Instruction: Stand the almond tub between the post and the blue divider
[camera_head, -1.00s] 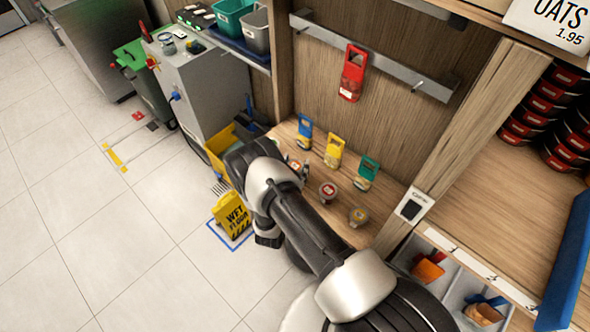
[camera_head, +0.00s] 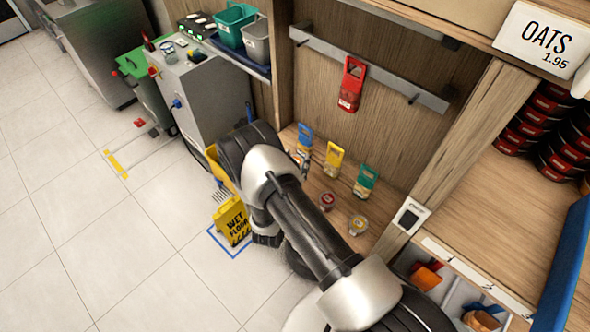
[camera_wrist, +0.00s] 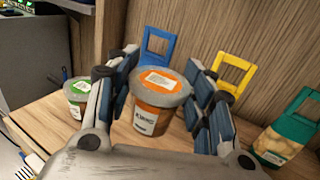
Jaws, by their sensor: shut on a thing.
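An orange tub with a grey rim and an orange lid label (camera_wrist: 160,92) stands upright between the pads of my gripper (camera_wrist: 163,108), which is shut on it. Its front label is too small to read surely, so I cannot confirm it is almond. The tub is at the wooden shelf with the hanging-tag packs; whether it touches the shelf is hidden. In the head view my arm mostly hides the gripper. The wooden post (camera_head: 458,146) rises right of that shelf. The blue divider (camera_head: 566,268) stands at the far right, with bare wooden shelf (camera_head: 490,212) between them.
Blue (camera_head: 304,138), yellow (camera_head: 334,160) and green (camera_head: 366,182) tagged packs stand behind the tub. Two small tubs, red-topped (camera_head: 326,201) and yellow-topped (camera_head: 357,225), stand to the right. A green-lidded tub (camera_wrist: 77,97) is left of my gripper. Dark cans (camera_head: 540,125) fill the right bay's back.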

